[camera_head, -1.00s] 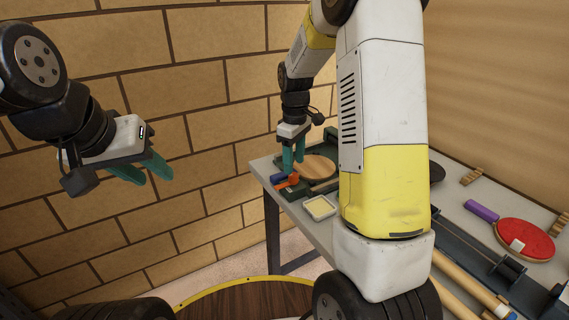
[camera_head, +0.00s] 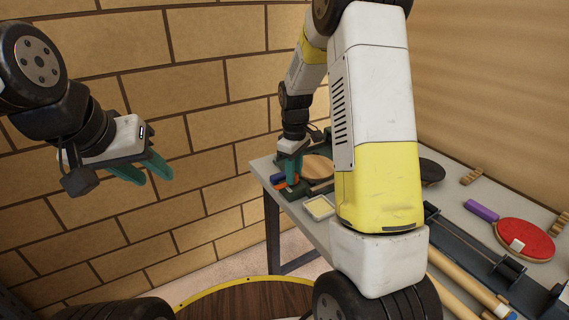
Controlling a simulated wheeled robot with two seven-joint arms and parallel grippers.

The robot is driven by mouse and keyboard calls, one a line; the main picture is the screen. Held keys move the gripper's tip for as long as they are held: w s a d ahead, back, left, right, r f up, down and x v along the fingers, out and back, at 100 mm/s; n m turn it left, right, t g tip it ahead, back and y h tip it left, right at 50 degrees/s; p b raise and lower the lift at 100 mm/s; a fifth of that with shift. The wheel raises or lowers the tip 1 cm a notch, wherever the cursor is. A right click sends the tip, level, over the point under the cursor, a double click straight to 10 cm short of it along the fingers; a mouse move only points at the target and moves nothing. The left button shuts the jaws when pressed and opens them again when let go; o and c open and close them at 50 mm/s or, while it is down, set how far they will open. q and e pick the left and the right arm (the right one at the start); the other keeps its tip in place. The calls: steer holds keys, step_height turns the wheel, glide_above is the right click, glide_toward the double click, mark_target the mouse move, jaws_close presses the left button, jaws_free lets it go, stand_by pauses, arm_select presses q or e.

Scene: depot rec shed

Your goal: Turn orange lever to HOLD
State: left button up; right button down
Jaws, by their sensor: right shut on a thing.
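The orange lever (camera_head: 281,186) is at the left end of the table, low on a dark green base, mostly hidden by my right gripper. A blue part (camera_head: 277,178) shows beside it. My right gripper (camera_head: 291,180) points down with its teal fingers at the lever and is shut on it. The lever's marks, including HOLD, are too small to read. My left gripper (camera_head: 150,178) is in the air at the left, in front of the brick wall, its two teal fingers apart and empty.
The grey table (camera_head: 325,232) carries a wooden paddle (camera_head: 318,166), a small pale tray (camera_head: 319,207), a red paddle (camera_head: 524,238) with a purple handle, and a dark paddle (camera_head: 431,171). My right arm hides the table's middle.

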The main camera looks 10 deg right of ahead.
steer(key=shift+m, duration=0.4)
steer(key=m, duration=0.3)
steer(key=shift+m, duration=0.4)
steer(key=m, duration=0.4)
steer(key=shift+a+m, duration=0.1)
steer(key=shift+m, duration=0.2)
steer(key=m, duration=0.4)
steer(key=shift+m, duration=2.2)
steer(key=c, duration=1.1)
jaws_free()
